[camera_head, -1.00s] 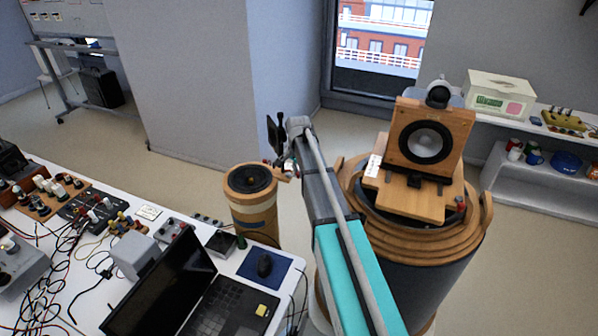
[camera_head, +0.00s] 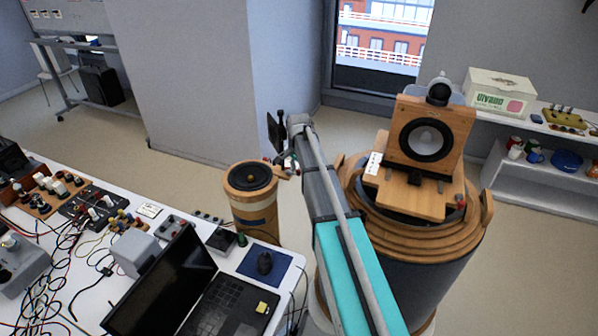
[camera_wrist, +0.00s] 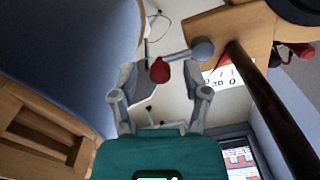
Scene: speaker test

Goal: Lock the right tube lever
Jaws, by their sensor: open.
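A small lever with a red knob (camera_wrist: 160,70), a pale rod and a grey-blue ball end (camera_wrist: 203,48) shows ahead in the wrist view. It sits beside a wooden part (camera_wrist: 228,30). My gripper (camera_wrist: 160,84) is open, with the red knob between or just beyond its fingertips; contact cannot be told. In the head view my gripper end is mostly hidden behind my arm, beside the smaller wooden tube (camera_head: 250,200). The larger tube (camera_head: 425,265) stands to the right, carrying a speaker (camera_head: 427,140) on a wooden board. A small red knob (camera_head: 460,199) shows at its right side.
In the wrist view a dark bar (camera_wrist: 265,95) crosses at right and a blue-grey curved surface (camera_wrist: 60,60) fills the left. A cluttered bench (camera_head: 85,290) with a laptop (camera_head: 165,285) lies left. A shelf (camera_head: 540,190) stands right.

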